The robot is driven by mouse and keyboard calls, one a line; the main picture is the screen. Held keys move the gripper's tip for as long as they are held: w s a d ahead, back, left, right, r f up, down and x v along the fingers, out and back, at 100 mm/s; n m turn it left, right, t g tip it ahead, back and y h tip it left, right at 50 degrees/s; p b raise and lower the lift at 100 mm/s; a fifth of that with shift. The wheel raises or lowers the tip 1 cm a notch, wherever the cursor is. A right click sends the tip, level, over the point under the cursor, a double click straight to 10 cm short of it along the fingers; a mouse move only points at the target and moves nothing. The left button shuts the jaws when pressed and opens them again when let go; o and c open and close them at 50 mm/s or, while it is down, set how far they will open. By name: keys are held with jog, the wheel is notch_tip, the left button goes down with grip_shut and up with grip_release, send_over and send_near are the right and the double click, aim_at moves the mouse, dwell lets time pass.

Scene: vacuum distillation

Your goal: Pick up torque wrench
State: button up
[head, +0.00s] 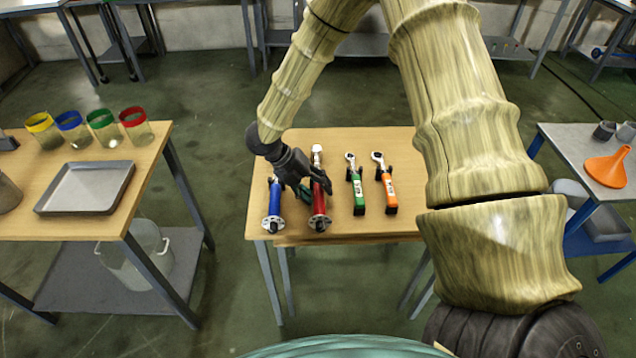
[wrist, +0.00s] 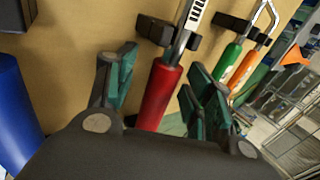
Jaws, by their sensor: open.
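Several wrench-like tools stand in a row on the middle wooden table: a blue-handled one (head: 274,205), a red-handled one (head: 319,205), a green-handled one (head: 359,191) and an orange-handled one (head: 387,189). I cannot tell for certain which is the torque wrench. My gripper (head: 312,188) is open at the red-handled tool. In the wrist view, the red handle (wrist: 158,97) lies between the green-padded fingers of my gripper (wrist: 162,80), with a gap visible. The blue handle (wrist: 18,110) is left of the fingers. The lower end of the red handle is hidden behind my gripper.
Black holders (wrist: 160,30) support the tools. The blue and green tools flank the red one closely. The left table holds a metal tray (head: 87,187) and several colored-rim jars (head: 104,128). An orange funnel (head: 607,167) lies on the right table. The middle table's front right is bare.

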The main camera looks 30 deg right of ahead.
jog(key=shift+s+r, duration=0.15)
jog(key=shift+s, duration=0.05)
jog(key=shift+c, duration=1)
grip_shut()
jog(key=shift+w+r, duration=0.1)
jog(key=shift+r, duration=0.1)
jog(key=shift+r+b, duration=0.65)
jog(key=shift+r, duration=4.2)
jog(key=c, duration=0.6)
grip_release()
grip_shut()
